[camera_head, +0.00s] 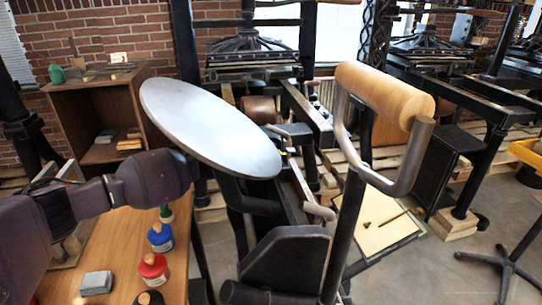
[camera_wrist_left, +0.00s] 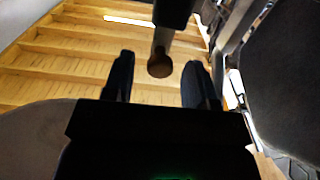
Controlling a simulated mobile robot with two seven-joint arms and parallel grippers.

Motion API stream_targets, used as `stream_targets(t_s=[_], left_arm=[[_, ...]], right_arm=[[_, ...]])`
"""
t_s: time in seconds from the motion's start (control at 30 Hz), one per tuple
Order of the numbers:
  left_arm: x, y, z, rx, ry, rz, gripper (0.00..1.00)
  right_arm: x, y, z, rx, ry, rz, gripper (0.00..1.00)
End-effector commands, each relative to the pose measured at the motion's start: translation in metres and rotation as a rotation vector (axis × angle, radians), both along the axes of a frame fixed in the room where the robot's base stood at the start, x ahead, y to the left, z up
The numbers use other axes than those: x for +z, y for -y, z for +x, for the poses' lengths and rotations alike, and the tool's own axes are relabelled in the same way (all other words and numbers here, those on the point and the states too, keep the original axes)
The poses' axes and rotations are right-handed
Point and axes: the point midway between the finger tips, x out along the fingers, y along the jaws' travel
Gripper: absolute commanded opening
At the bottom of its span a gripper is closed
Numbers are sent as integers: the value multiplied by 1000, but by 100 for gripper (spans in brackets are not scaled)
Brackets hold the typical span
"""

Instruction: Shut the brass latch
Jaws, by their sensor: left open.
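I cannot make out the brass latch for certain in either view. In the left wrist view my left gripper (camera_wrist_left: 159,86) is open, with its two dark fingers apart. A rod with a rounded brown end (camera_wrist_left: 160,66) shows in the gap between the fingers, seemingly beyond the tips; I cannot tell whether it is the latch. In the head view my left arm comes in from the left and reaches up to the large grey disc (camera_head: 210,125) of a hand press; its gripper is not visible there. My right gripper is in neither view.
A wooden roller (camera_head: 384,94) in a grey metal fork stands right of the disc. A wooden table (camera_head: 120,262) at lower left holds a blue bottle (camera_head: 160,238) and a red bottle (camera_head: 153,269). Wooden slats (camera_wrist_left: 60,66) lie beyond my left fingers. Open floor shows at lower right.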

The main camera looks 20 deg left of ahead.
Motion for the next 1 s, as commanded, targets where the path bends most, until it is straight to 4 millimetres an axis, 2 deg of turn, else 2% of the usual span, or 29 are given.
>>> stream_targets(t_s=[0.03, 0.3, 0.37, 0.73, 1.0], left_arm=[[0, 0, 0, 0, 0, 0, 52], [0, 0, 0, 0, 0, 0, 10], [0, 0, 0, 0, 0, 0, 4], [10, 3, 1, -2, -42, 72, 3], [5, 3, 1, -2, -69, 104, 3]], right_arm=[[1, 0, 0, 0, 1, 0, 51], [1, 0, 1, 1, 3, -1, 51], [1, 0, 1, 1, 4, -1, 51], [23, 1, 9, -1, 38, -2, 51], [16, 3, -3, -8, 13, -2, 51]])
